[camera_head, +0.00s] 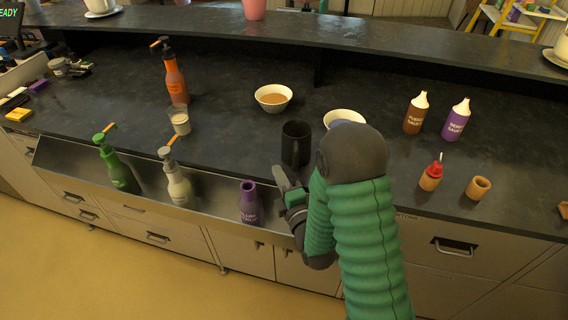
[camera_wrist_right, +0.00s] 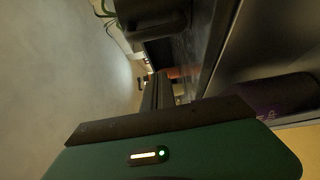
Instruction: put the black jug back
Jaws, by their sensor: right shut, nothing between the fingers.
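The black jug (camera_head: 296,142) stands upright on the dark counter near its front edge, in the middle of the head view. A dark shape at the top of the right wrist view (camera_wrist_right: 152,18) looks like its lower part. My right gripper (camera_head: 281,178) is just in front of and below the jug, by the counter edge. Its fingers are shut and empty, apart from the jug as far as I can tell. In the right wrist view the closed fingers (camera_wrist_right: 158,92) show edge-on. My left gripper is not in view.
A metal rail trough (camera_head: 215,205) along the counter front holds a green bottle (camera_head: 117,164), a cream bottle (camera_head: 175,178) and a purple bottle (camera_head: 249,204), the last close left of my gripper. Bowls (camera_head: 273,97) (camera_head: 344,117) stand behind. Sauce bottles (camera_head: 415,113) stand right.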

